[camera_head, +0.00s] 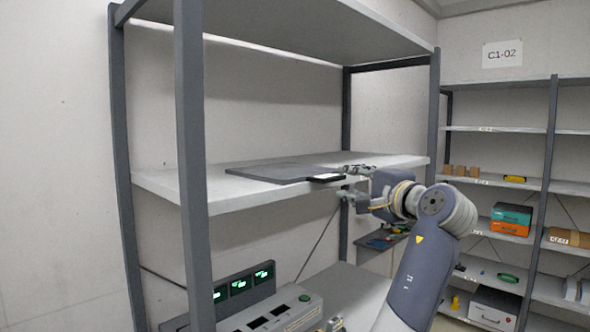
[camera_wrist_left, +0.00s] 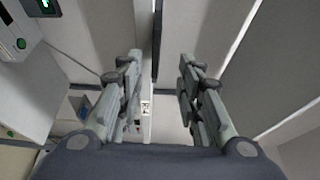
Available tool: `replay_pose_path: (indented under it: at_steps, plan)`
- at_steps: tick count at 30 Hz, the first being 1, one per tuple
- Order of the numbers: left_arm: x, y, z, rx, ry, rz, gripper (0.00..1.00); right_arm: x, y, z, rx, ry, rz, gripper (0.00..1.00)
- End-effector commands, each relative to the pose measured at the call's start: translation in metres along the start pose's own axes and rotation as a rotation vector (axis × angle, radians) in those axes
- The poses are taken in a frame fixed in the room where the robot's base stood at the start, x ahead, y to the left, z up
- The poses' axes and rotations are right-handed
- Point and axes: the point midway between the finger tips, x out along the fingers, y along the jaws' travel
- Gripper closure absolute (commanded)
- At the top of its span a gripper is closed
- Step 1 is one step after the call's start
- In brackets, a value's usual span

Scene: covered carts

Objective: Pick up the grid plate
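A flat dark grey plate (camera_head: 268,172), which I take to be the grid plate, lies on the middle shelf. I cannot make out a grid pattern. A black piece with a pale top (camera_head: 326,178) sits at its right front, at the shelf edge. My left gripper (camera_head: 350,182) is beside this piece at the front edge, one finger higher and one lower. Its fingers are apart in the left wrist view (camera_wrist_left: 160,85), with no object clearly held between them. I cannot tell whether it touches the plate. My right gripper is not in view.
The plate's shelf (camera_head: 240,192) has grey uprights, one near upright (camera_head: 190,160) standing left in front. Below is a console (camera_head: 270,312) with green displays. Another rack (camera_head: 500,185) with boxes stands at the right. The shelf around the plate looks clear.

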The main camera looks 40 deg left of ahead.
Motion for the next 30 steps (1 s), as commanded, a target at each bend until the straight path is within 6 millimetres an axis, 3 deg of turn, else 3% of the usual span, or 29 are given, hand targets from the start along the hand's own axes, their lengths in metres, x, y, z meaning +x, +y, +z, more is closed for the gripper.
replay_pose_path:
  at_steps: [1,6,19,29,30]
  plan:
    - [0.01,-0.004,0.001,0.004,-0.004,0.001,0.67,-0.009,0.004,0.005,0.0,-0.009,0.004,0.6]
    - [0.03,-0.001,0.0,0.003,-0.001,0.001,0.67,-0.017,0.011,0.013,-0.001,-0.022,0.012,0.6]
    - [0.076,0.001,0.001,0.004,-0.001,0.001,0.67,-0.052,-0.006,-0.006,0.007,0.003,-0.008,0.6]
    - [0.082,0.004,0.0,0.001,0.001,0.0,0.67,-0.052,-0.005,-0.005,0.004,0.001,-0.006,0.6]
    - [0.081,0.004,0.0,0.001,0.001,0.0,0.73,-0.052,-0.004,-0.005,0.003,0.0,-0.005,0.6]
